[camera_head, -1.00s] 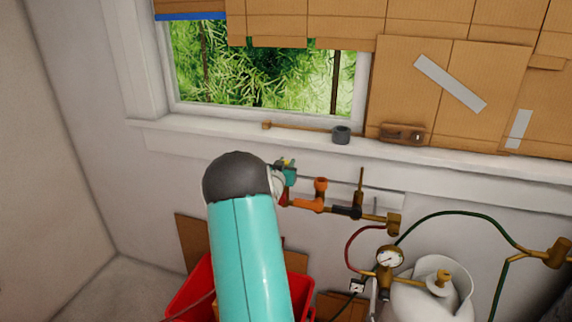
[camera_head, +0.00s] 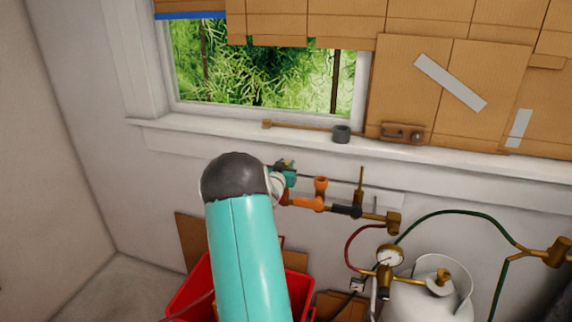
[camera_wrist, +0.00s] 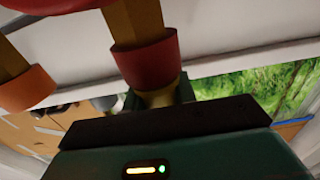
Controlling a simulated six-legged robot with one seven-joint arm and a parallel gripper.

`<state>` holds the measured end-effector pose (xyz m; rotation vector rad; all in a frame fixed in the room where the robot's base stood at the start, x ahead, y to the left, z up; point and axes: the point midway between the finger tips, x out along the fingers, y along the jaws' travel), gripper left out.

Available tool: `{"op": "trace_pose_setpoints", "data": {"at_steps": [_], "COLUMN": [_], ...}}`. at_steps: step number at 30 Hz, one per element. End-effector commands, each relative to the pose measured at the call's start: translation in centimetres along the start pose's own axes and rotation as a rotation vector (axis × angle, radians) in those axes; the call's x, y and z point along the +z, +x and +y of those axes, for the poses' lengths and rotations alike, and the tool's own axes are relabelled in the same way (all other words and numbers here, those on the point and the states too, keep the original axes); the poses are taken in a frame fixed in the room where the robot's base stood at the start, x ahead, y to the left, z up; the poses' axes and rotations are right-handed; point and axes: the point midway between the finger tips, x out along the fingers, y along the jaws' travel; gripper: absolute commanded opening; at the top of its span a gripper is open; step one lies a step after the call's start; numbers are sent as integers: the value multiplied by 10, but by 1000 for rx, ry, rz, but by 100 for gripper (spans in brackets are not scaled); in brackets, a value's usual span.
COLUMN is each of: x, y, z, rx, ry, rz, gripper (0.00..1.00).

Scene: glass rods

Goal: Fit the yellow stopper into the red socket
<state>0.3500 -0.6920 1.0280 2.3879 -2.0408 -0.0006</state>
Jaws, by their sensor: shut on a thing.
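In the wrist view, a red socket (camera_wrist: 148,63) sits on the end of a brownish tube at upper centre. The yellow stopper (camera_wrist: 162,97) shows just below its mouth, between the socket and my gripper (camera_wrist: 160,105). My gripper is shut on the stopper; its dark front edge and green body fill the lower picture. The stopper lines up roughly with the socket and seems to meet its rim, but I cannot tell how deep it sits. In the head view, my gripper (camera_head: 287,174) is a small green shape beside the pipework, mostly behind my arm. The stopper and socket cannot be made out there.
Orange fittings (camera_head: 320,188) and brass pipework run right of my gripper along the wall. A pressure gauge (camera_head: 389,257) and white gas tank (camera_head: 432,291) stand lower right. A red bin (camera_head: 191,291) is below my arm. The window sill (camera_head: 205,131) juts out above.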

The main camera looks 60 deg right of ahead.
Motion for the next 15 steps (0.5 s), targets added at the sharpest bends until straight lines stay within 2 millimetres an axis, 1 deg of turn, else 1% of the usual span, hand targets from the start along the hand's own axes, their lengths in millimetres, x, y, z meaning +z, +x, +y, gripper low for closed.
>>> {"op": "trace_pose_setpoints", "data": {"at_steps": [7,8,9,15], "x": [4,4,4,4], "y": [0,0,0,0], "z": [0,0,0,0], "rx": [0,0,0,0], "ry": [0,0,0,0], "rz": [1,1,1,0], "gripper": [4,31,36,36]}}
